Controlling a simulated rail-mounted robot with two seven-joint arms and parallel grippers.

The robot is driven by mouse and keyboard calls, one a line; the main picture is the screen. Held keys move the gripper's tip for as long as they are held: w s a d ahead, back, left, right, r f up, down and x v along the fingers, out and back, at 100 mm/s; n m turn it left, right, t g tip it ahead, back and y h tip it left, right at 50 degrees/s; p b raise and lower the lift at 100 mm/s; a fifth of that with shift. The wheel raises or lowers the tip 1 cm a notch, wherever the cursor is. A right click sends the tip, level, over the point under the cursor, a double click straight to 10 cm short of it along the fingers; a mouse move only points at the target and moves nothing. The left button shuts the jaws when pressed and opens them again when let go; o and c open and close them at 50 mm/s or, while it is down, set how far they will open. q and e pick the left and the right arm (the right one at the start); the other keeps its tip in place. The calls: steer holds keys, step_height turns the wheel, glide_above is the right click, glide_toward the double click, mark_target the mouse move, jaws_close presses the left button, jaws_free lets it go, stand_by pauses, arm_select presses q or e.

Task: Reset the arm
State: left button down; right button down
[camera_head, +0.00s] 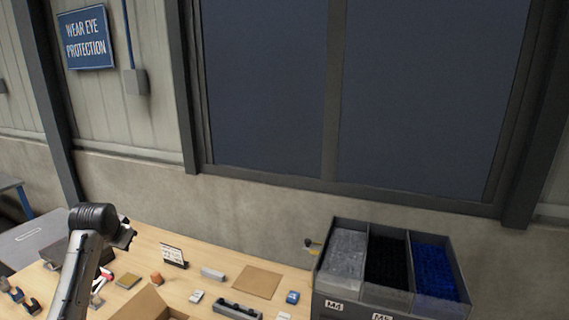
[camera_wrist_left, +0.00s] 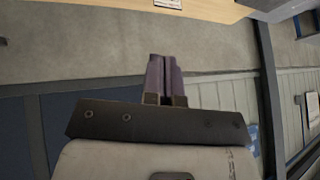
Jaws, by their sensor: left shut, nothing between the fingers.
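My left arm rises from the lower left in the head view, folded up over the left part of the wooden bench (camera_head: 212,262). The left gripper (camera_wrist_left: 164,62) shows in the left wrist view with its two dark fingers together and nothing between them. It points toward the concrete wall, clear of any object. In the head view the fingers are hidden or too small to make out. My right gripper is in neither view.
A bin with three compartments (camera_head: 340,303), holding clear, black and blue parts, stands at the right. A cardboard box (camera_head: 150,303), a small sign (camera_head: 173,256), a brown mat (camera_head: 257,282) and several small items lie on the bench. The wall and dark window are behind.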

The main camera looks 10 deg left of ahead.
arm_select(q)
steer(key=d+r+t+y, duration=0.1)
steer(key=d+r+t, duration=0.15)
steer(key=d, duration=0.45)
steer(key=s+d+f+m+t+h, duration=0.1)
steer(key=s+d+f, duration=0.3)
steer(key=s+d, duration=0.45)
steer(key=s+d+f+m+t+h, duration=0.15)
steer(key=s+d+f, duration=0.35)
steer(key=d, duration=0.6)
steer(key=s+d+f+g+h, duration=0.1)
steer(key=s+d+f+g, duration=0.35)
steer(key=s+f, duration=0.9)
steer(key=s+d+f+g+h, duration=0.1)
steer(key=s+d+f+g, duration=0.3)
steer(key=s+f, duration=1)
steer(key=w+p+v, duration=0.3)
steer(key=p+v, duration=1.8)
steer(key=v, duration=0.3)
steer(key=shift+d+r+t+p, duration=0.35)
steer(key=shift+d+r, duration=0.1)
steer(key=shift+d, duration=0.15)
steer(key=shift+a, duration=0.1)
